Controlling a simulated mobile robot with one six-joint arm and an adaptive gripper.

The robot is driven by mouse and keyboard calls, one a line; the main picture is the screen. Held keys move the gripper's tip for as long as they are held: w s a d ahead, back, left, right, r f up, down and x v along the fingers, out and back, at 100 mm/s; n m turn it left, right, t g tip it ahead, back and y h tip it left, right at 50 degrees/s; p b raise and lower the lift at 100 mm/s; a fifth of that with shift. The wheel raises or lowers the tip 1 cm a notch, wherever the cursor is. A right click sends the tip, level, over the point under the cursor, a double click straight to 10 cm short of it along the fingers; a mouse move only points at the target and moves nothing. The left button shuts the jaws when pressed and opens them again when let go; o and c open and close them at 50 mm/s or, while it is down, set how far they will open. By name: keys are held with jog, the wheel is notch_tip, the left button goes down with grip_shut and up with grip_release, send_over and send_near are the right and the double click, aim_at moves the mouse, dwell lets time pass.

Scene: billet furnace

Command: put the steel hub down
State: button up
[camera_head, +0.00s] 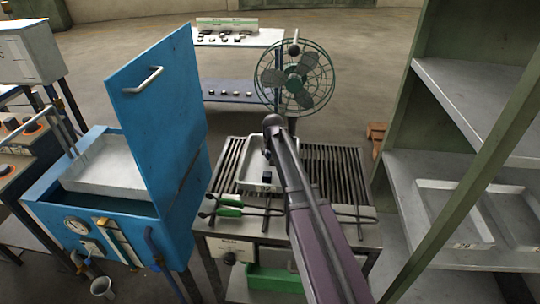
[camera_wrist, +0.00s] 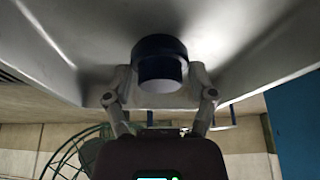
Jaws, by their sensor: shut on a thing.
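The steel hub (camera_wrist: 160,50) is a short, dark blue-black cylinder with a paler near face. In the wrist view it sits between the two fingers of my gripper (camera_wrist: 161,82), which is shut on it. A pale metal tray (camera_wrist: 70,25) fills the view behind the hub. I cannot tell whether the hub touches the tray floor. In the head view the tray (camera_head: 246,176) lies on a slatted rack top, and my arm reaches over its right side. My arm hides most of the gripper there, and small dark shapes show inside the tray.
A green fan (camera_head: 296,82) stands behind. A blue furnace box (camera_head: 160,85) with a raised lid is at left. Shelving with pale trays (camera_head: 455,217) is at right.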

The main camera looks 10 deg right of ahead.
jog(key=shift+f, duration=0.2)
jog(key=o, duration=1.2)
jog(key=shift+o, duration=0.2)
jog(key=shift+r, duration=0.3)
jog(key=p+v, duration=1.1)
jog(key=v, duration=0.1)
dwell(0.3)
jog(key=s+f+n+g, duration=0.1)
jog(key=s+g, duration=0.3)
jog(key=s, duration=2.1)
jog(key=shift+f+g+y, duration=0.25)
jog(key=shift+g+y, duration=0.05)
jog(key=shift+a, duration=0.15)
